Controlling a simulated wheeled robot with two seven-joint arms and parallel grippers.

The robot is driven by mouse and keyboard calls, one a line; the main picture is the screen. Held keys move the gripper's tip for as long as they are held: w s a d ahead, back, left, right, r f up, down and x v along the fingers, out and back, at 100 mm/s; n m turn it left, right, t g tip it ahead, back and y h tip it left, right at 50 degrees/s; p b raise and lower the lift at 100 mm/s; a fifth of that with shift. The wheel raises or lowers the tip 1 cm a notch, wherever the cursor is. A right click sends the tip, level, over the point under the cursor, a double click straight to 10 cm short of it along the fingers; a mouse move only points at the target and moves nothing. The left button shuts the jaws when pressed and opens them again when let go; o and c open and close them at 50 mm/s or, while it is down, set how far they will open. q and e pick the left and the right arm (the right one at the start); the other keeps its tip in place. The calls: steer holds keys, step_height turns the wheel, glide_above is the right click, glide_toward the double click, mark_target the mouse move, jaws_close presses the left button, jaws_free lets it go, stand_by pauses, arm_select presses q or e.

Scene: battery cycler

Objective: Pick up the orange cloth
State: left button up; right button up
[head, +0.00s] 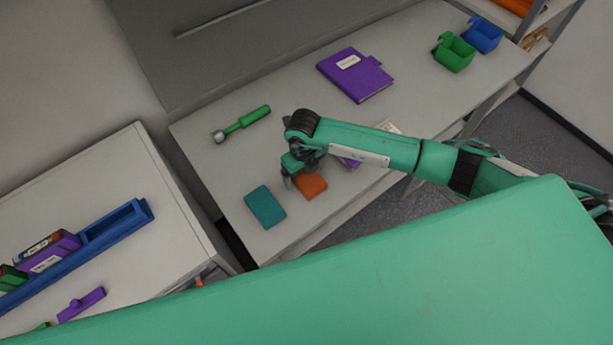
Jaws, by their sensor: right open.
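The orange cloth (311,186) lies on the grey bench, just right of a teal cloth (265,207). My right gripper (294,176) is open, right above the orange cloth at its upper left edge. The wrist and fingers hide part of the cloth. I cannot tell whether the fingers touch it. My left gripper is not in view.
A green-handled tool (242,123) and a purple binder (355,75) lie on the bench (225,170). A purple item and a pale item are partly hidden by my arm. Green (454,53) and blue (483,36) bins stand far right. A blue rack (115,226) sits on the left cabinet.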

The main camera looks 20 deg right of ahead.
mark_target(304, 174)
steer(key=c, duration=1.1)
steer(key=shift+o, duration=0.2)
steer(key=shift+r, duration=0.1)
step_height(304, 174, up, 20)
steer(key=b, duration=0.6)
steer(key=shift+b, duration=0.35)
